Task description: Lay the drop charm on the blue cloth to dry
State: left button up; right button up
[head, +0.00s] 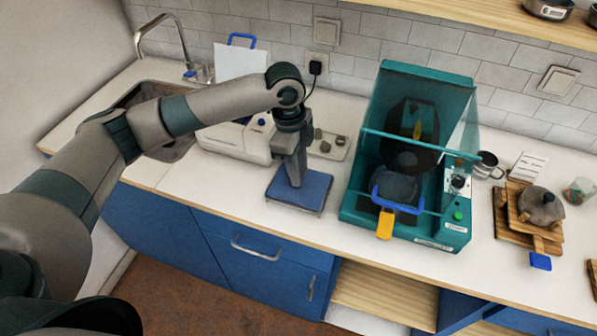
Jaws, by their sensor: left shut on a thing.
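The blue cloth (318,196) lies flat on the white counter, between the sink and the teal machine. My left gripper (296,184) points down over the cloth, with its fingertips at or just above the surface; I cannot tell whether they touch it. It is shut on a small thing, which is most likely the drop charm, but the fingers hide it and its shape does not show. No charm shows lying on the bare part of the cloth. My right gripper is not in view.
A pale tray (341,152) with several small dark pieces lies behind the cloth. A teal machine with a clear hood (408,150) stands close to the right. A white device (232,140) and the sink (150,95) are to the left. The counter's front edge is near the cloth.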

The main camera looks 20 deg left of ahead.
pick_arm(q)
jog(key=shift+f, duration=0.9)
jog(key=shift+f, duration=0.15)
jog(key=o, duration=1)
jog(key=r+b, duration=0.1)
jog(key=r, duration=0.3)
jog(key=a+r+b, duration=0.1)
jog(key=r, duration=0.3)
jog(key=r+b, duration=0.1)
jog(key=r, duration=0.3)
jog(key=shift+a+r, duration=0.15)
jog(key=shift+a, duration=0.05)
